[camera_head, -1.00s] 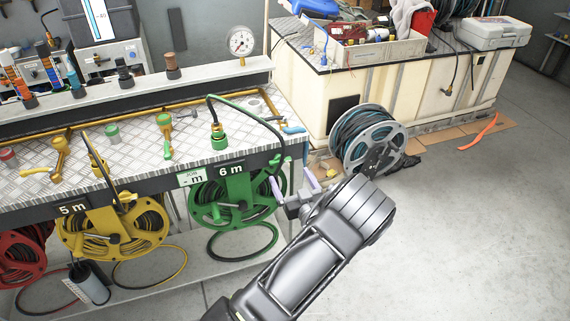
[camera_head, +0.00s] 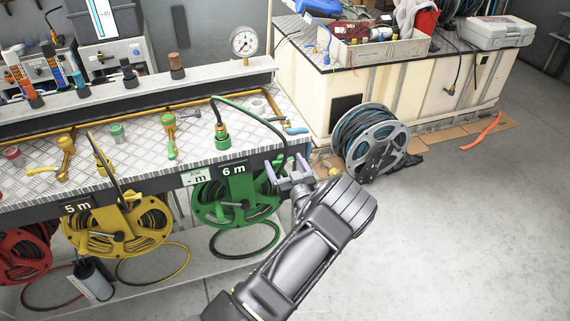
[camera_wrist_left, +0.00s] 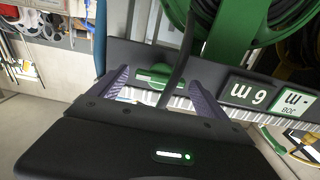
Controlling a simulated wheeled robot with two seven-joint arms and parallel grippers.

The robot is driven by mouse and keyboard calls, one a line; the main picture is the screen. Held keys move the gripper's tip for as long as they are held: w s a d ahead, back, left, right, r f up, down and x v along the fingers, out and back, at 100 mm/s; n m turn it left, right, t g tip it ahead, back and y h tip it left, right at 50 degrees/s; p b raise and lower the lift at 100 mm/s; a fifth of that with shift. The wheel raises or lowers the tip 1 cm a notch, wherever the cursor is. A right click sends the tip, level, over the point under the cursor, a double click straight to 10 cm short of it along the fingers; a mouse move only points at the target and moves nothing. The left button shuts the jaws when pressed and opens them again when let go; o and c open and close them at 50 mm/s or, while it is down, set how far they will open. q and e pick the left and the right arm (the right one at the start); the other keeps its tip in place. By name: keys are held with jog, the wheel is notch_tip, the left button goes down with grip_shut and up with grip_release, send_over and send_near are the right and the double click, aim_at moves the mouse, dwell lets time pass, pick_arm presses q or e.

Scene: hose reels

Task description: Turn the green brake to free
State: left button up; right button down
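The green reel (camera_head: 236,196) hangs under the bench edge below the "6 m" label (camera_head: 233,170). In the left wrist view, where the labels appear upside down, a green part (camera_wrist_left: 158,76) that looks like the brake sits at the bench edge, between the fingers in the picture. Its exact setting cannot be told. My left gripper (camera_head: 285,164) is open, its two purple-grey fingers (camera_wrist_left: 160,78) apart, at the bench's right front corner. No contact with the green part can be made out. A dark hose (camera_wrist_left: 182,65) crosses beside the part. My right gripper is not in view.
A yellow reel (camera_head: 118,228) and a red reel (camera_head: 22,252) hang further left. A blue-handled lever (camera_head: 297,130) lies on the bench's right end. A grey reel (camera_head: 375,145) stands on the floor to the right. The floor in front is clear.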

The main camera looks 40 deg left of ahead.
pick_arm(q)
jog(key=c, duration=1.2)
jog(key=shift+c, duration=0.2)
jog(key=shift+f+n+b, duration=0.25)
jog(key=shift+n+b, duration=0.45)
jog(key=shift+b, duration=0.55)
jog(key=n+b, duration=0.2)
jog(key=b, duration=0.2)
jog(key=n+b, duration=0.3)
jog(key=b, duration=0.2)
jog(key=n+b, duration=0.3)
jog(key=b, duration=0.1)
jog(key=shift+s+a+f+b, duration=0.15)
jog(key=shift+s+f+b, duration=0.05)
jog(key=shift+f+b, duration=0.15)
jog(key=n+b, duration=0.7)
jog(key=b, duration=0.6)
jog(key=shift+r+n, duration=0.1)
jog(key=shift+n, duration=0.3)
jog(key=shift+r+n+b, duration=0.2)
jog(key=shift+n+b, duration=0.3)
jog(key=shift+b, duration=0.15)
